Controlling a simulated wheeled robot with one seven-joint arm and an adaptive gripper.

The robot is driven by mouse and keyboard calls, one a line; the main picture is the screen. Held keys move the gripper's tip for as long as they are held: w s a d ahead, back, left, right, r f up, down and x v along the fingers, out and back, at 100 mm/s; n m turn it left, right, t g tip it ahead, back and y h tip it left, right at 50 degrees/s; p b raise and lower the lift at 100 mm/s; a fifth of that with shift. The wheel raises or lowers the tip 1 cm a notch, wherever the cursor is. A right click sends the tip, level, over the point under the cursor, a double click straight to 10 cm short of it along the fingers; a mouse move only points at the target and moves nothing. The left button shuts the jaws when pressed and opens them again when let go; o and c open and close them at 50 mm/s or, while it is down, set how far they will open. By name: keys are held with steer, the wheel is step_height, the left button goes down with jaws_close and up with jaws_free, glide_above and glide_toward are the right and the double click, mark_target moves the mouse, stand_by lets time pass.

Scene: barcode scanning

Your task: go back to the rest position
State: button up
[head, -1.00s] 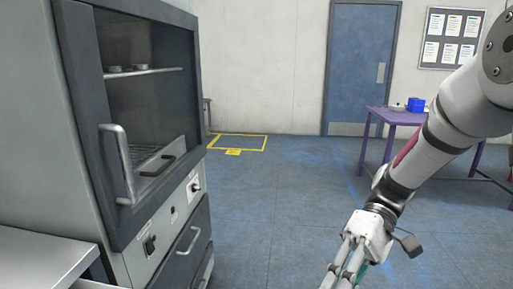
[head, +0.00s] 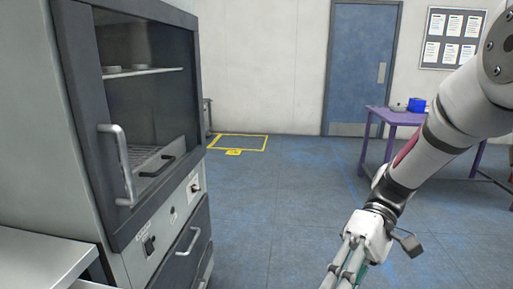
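My arm comes in from the right edge and reaches down toward the bottom middle. My gripper (head: 345,268) is at the bottom of the head view, over the floor. Its fingertips are cut off by the bottom edge, so I cannot tell whether it is open or shut. A bit of green shows beside the fingers; I cannot tell what it is.
A grey cabinet (head: 135,235) with a glass front, door handle and drawers stands close on the left. A pale surface (head: 35,262) is at the lower left. A purple table (head: 398,117) with a blue box (head: 416,104) stands behind my arm. A yellow floor marking (head: 238,142) and open floor lie ahead.

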steer(key=s+d+r+m+t+h, duration=0.25)
steer(key=s+t+h, duration=0.2)
steer(key=s, duration=0.35)
steer(key=s+d+r+m+t+h, duration=0.2)
steer(key=s+d+m+t+h, duration=0.2)
steer(key=s+t, duration=0.3)
step_height(320, 180, up, 21)
steer(key=t+p, duration=0.1)
steer(key=p, duration=1.7)
steer(key=shift+s+a+f+n+t+p, duration=0.15)
steer(key=shift+s+f+n+t+p, duration=0.1)
steer(key=shift+n+t+p, duration=0.15)
